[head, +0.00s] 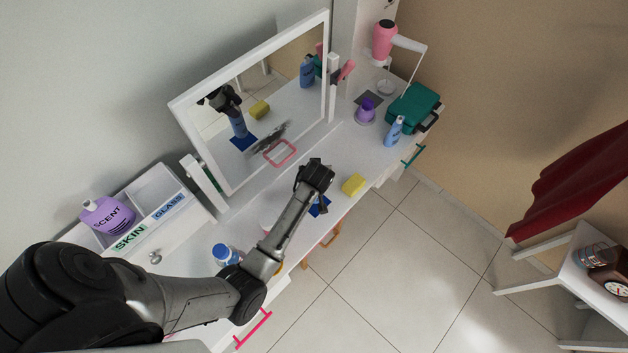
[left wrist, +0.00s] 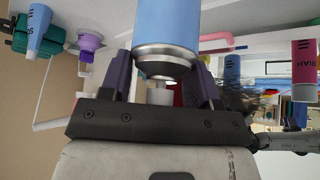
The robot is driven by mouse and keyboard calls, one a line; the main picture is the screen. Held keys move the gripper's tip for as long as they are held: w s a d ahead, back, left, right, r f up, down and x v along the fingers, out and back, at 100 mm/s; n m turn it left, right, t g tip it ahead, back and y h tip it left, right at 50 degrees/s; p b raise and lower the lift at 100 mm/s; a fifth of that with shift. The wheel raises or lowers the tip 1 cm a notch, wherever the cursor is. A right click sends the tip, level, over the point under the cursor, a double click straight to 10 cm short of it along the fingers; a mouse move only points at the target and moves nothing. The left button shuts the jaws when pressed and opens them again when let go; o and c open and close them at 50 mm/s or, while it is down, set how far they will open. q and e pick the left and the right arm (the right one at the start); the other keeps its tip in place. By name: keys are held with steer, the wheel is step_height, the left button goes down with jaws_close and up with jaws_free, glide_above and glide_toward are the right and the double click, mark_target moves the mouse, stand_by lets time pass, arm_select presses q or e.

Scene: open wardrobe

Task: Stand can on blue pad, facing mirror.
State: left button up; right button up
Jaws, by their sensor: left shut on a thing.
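My left gripper (head: 315,178) is over the blue pad (head: 319,207) at the front of the white tabletop. In the left wrist view the gripper (left wrist: 165,88) is shut on a blue can (left wrist: 167,25) by its silver shoulder, with a white nozzle between the fingers. In the head view the gripper hides the can directly. The mirror (head: 265,100) reflects the can upright under the gripper, at or just above the pad. I cannot tell whether its base touches. The side facing the mirror is not clear. My right gripper is not in view.
A yellow sponge (head: 353,184) lies close right of the pad. A blue-and-white bottle (head: 226,254) stands near my forearm. A blue tube (head: 394,130), a purple bottle (head: 365,110) and a green case (head: 414,107) stand farther right. A SKIN/GLASS organizer (head: 155,196) holds a purple SCENT bottle (head: 107,215).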

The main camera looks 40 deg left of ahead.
arm_select(q)
steer(key=shift+f, duration=2.05)
steer(key=o, duration=1.4)
steer(key=shift+c, duration=0.2)
steer(key=v, duration=1.2)
steer(key=s+d+m+h, duration=0.1)
steer(key=s+d+m, duration=0.1)
steer(key=s, duration=0.6)
steer(key=s+d+r+m+h, duration=0.1)
steer(key=s+d+m+h, duration=0.1)
steer(key=s+m, duration=0.3)
steer(key=s+d+r+m+g+h, duration=0.1)
steer(key=s+m, duration=0.2)
steer(key=s, duration=0.9)
steer(key=shift+d+m+h+p, duration=0.3)
steer(key=shift+d+h+p, duration=0.1)
